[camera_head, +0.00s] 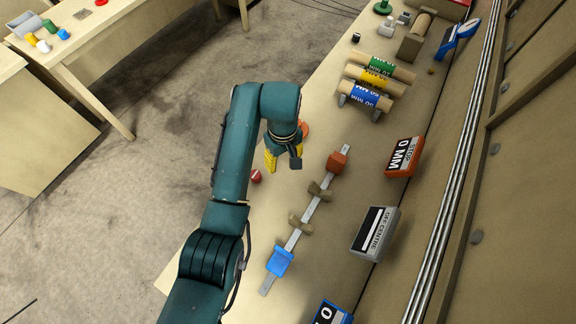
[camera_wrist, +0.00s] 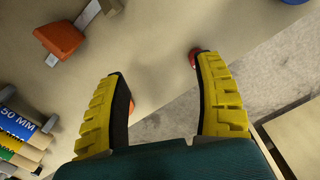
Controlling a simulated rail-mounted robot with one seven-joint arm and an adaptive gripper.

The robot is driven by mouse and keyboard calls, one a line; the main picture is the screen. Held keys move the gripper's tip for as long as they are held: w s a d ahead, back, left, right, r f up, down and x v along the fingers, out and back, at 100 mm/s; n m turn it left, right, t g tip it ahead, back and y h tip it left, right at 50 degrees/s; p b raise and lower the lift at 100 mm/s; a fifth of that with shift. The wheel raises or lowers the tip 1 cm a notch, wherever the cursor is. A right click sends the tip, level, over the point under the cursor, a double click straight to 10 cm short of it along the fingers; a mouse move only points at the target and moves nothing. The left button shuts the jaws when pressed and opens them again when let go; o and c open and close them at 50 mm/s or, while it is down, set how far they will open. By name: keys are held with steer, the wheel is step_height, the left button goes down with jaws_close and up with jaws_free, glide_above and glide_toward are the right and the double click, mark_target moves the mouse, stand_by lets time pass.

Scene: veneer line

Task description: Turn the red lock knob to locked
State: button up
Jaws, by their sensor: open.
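A small red knob (camera_head: 256,176) with a pale mark sits near the left edge of the workbench in the head view. In the wrist view the red knob (camera_wrist: 193,58) shows beside the tip of the right finger, partly hidden by it. My gripper (camera_head: 283,163) is above the bench, up and to the right of the knob in the head view. The knob is not between the fingers. I cannot tell whether the knob is at locked.
An orange disc (camera_head: 304,129) is partly hidden behind my gripper. A metal rail (camera_head: 314,203) carries an orange block (camera_head: 338,162), brown clamps and a blue block (camera_head: 280,260). Labelled rolls (camera_head: 372,80) and sign blocks (camera_head: 376,233) stand to the right.

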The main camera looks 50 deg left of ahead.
mark_target(256, 177)
steer(key=s+a+f+n+b, duration=0.2)
steer(key=s+a+f, duration=0.1)
steer(key=s+a, duration=0.45)
steer(key=f, duration=0.5)
steer(key=f+b, duration=0.1)
steer(key=f, duration=0.4)
steer(key=w+f, duration=0.1)
steer(key=f, duration=0.5)
steer(key=shift+w+a, duration=0.1)
steer(key=shift+a, duration=0.2)
steer(key=c, duration=1.2)
